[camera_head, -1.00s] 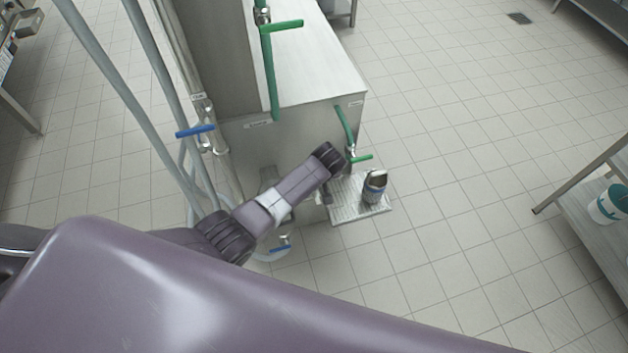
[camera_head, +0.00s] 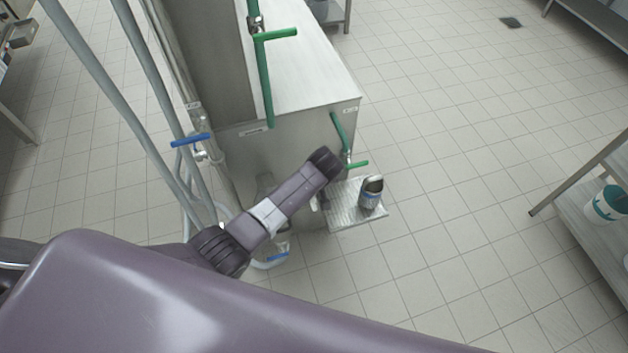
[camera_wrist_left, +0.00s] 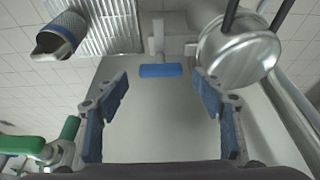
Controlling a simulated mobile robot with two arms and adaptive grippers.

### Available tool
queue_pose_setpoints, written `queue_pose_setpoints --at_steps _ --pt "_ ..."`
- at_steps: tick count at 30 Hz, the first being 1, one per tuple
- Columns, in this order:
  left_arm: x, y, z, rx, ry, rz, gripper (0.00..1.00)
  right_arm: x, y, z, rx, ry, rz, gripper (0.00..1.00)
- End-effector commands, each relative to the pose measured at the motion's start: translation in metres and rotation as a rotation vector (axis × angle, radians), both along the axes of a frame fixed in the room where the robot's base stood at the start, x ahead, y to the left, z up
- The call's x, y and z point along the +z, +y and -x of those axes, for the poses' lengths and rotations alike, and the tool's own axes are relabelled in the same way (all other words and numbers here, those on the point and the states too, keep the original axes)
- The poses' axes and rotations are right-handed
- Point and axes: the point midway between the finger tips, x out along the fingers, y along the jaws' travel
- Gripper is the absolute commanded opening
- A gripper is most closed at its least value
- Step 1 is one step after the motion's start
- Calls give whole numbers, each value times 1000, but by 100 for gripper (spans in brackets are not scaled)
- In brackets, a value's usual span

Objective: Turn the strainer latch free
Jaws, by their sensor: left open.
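A lever with a blue grip (camera_wrist_left: 160,71) on a pale stem, seemingly the strainer latch, stands out from the metal panel in the left wrist view. A round metal housing (camera_wrist_left: 236,58) with dark bars, perhaps the strainer, is to its right. My left gripper (camera_wrist_left: 160,86) is open and empty. Its blue-padded fingers sit left and right of the blue grip, apart from it. Whether the grip lies between the fingertips in depth is hard to tell. In the head view my left arm hides the latch and most of the gripper. My right gripper is not in view.
A metal cup with a blue band (camera_head: 370,197) stands on a ribbed drip tray (camera_head: 345,216). Green-handled taps (camera_head: 357,164) and a blue-handled valve (camera_head: 190,140) stick out around the steel cabinet (camera_head: 315,125). Pipes run at left.

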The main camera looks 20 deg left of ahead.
Motion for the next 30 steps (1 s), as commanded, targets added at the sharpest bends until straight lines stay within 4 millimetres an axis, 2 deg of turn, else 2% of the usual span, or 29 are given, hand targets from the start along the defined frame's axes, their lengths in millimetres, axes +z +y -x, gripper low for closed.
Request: queue_pose_setpoints --at_steps 16,22,30 --pt "79 -18 26 1 -2 2 62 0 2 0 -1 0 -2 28" --pt "91 -21 31 2 -2 1 62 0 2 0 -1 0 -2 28" --pt "92 -21 31 3 -1 1 62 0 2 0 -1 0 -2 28"
